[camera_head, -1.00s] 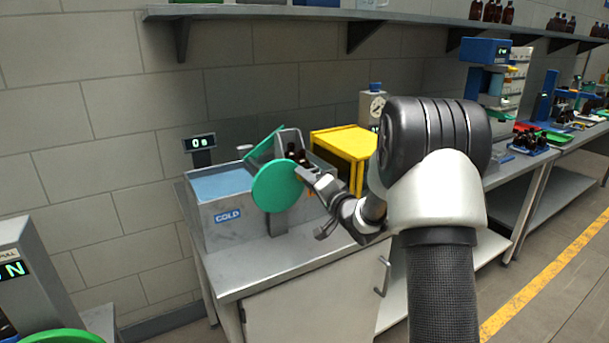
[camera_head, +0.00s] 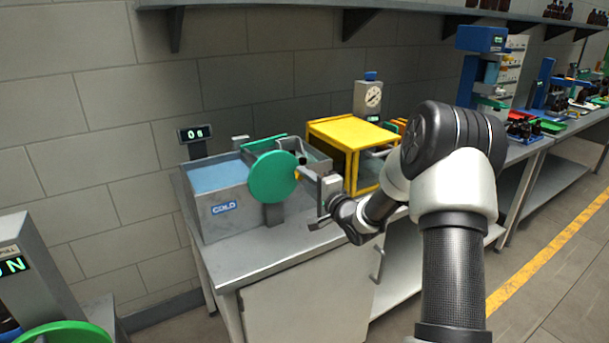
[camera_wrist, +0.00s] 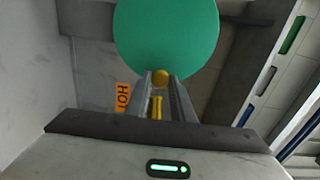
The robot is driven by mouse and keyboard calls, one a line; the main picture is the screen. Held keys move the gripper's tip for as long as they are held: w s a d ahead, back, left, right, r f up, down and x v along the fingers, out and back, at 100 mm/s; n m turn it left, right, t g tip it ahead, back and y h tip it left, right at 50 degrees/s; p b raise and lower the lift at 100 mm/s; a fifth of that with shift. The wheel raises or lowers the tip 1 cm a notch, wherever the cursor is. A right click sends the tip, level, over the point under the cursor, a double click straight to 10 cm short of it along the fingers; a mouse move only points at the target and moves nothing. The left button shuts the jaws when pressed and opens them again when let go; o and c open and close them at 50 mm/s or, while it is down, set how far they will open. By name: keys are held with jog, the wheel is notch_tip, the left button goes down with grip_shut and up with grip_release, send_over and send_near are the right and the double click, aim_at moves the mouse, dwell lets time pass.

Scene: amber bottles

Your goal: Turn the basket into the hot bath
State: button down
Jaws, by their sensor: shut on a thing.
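A grey bath unit stands on the bench in the head view. Its left bath (camera_head: 225,209) holds blue water and is labelled COLD. The grey bath to its right (camera_head: 318,160) is partly hidden; an orange HOT label (camera_wrist: 122,100) shows in the wrist view. A green disc (camera_head: 272,178) stands upright in front, between the two; it fills the top of the wrist view (camera_wrist: 166,35). Behind it a green edge of the basket (camera_head: 264,143) shows. The basket's contents are mostly hidden. My gripper (camera_head: 301,174) is shut on a yellow knob (camera_wrist: 160,77) at the disc's right edge.
A yellow-framed box (camera_head: 352,133) stands close to the right of the baths, near my arm. A dial device (camera_head: 369,97) is behind it. A small display (camera_head: 195,134) stands behind the cold bath. The bench front (camera_head: 260,262) is clear.

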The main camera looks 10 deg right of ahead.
jog(key=shift+f+m, duration=0.45)
jog(key=shift+m, duration=0.05)
jog(key=shift+f, duration=0.15)
jog(key=c, duration=1.6)
grip_release()
jog(key=shift+o, duration=0.2)
jog(key=shift+s, duration=0.1)
